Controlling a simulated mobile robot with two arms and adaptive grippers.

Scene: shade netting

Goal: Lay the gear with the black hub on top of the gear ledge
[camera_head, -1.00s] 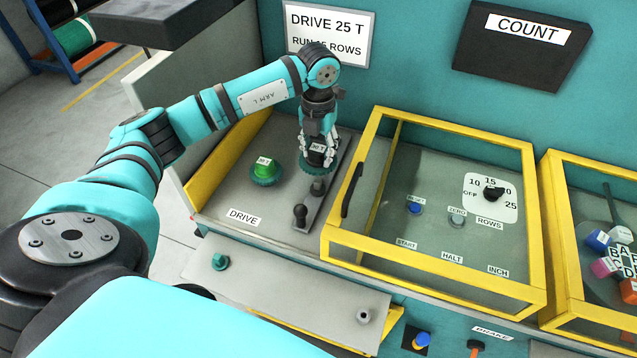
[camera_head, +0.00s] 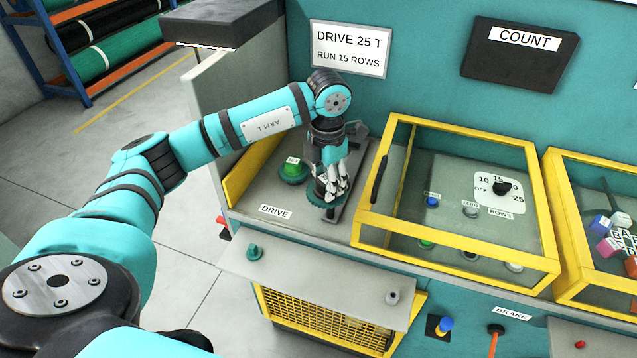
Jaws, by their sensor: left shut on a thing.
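My left gripper (camera_head: 335,196) points down and is shut on a teal gear (camera_head: 317,199) over the drive bay's grey bar. The fingers cover most of its hub, so the hub's colour is hard to tell now. Whether the gear touches the bar is unclear. The gear ledge seems to be the grey shelf (camera_head: 320,282) below the bay's front edge. My right gripper is not in view.
A yellow-framed clear cover (camera_head: 373,233) stands right of the drive bay, over buttons and a dial. A low wall (camera_head: 207,110) bounds the bay at left. The sign (camera_head: 349,48) reads DRIVE 25 T, RUN 15 ROWS. The shelf's middle is clear.

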